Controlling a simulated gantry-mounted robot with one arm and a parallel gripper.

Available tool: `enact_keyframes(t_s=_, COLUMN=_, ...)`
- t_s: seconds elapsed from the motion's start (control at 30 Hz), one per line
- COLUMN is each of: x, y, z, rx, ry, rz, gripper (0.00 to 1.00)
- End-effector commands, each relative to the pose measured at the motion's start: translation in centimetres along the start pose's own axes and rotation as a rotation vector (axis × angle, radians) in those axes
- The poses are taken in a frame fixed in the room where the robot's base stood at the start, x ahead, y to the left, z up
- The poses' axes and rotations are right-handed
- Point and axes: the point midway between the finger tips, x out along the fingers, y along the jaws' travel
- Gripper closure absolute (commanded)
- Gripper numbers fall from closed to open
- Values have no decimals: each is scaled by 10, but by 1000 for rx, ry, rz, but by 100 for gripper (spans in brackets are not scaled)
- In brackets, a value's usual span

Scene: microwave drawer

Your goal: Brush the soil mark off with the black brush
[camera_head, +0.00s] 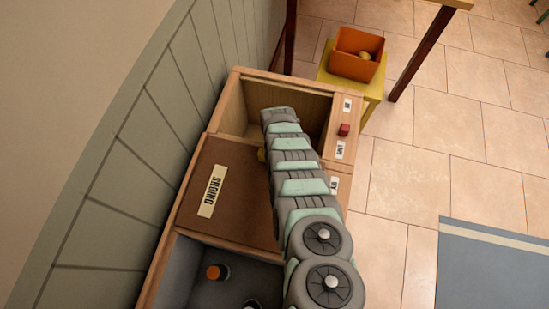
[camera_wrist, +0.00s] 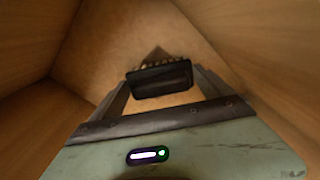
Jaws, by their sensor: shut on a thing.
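In the wrist view, my gripper (camera_wrist: 161,88) is shut on the black brush (camera_wrist: 160,76), which lies crosswise between the fingers. Its pale bristles show along the far edge. A dark brown pointed patch (camera_wrist: 158,53), which looks like the soil mark, shows just beyond the bristles on the tan surface; the brush hides part of it. I cannot tell whether the bristles touch the surface. In the head view, my arm reaches over the open wooden compartment (camera_head: 231,105) and hides the gripper, brush and mark.
Wooden walls (camera_wrist: 28,40) stand close around the gripper. A brown lid labelled ONIONS (camera_head: 190,205) adjoins the compartment, with a grey bin (camera_head: 185,275) in front. A red block (camera_head: 344,130) sits on the right ledge. An orange box (camera_head: 345,66) stands on a yellow stool beyond.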

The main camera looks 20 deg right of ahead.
Motion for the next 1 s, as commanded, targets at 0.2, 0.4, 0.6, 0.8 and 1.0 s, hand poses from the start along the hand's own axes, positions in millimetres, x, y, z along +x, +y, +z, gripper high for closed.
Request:
enact_keyframes(t_s=0.2, x=3, y=10, z=-8, rx=-1, ry=3, rz=4, gripper=42)
enact_keyframes(t_s=0.4, x=0, y=14, z=-11, rx=-1, ry=4, rz=3, gripper=42)
enact_keyframes(t_s=0.6, x=3, y=18, z=-14, rx=-1, ry=4, rz=3, gripper=42)
enact_keyframes(t_s=0.8, x=5, y=24, z=-18, rx=-1, ry=2, rz=2, gripper=42)
enact_keyframes(t_s=1.0, x=4, y=30, z=-22, rx=-1, ry=2, rz=2, gripper=42)
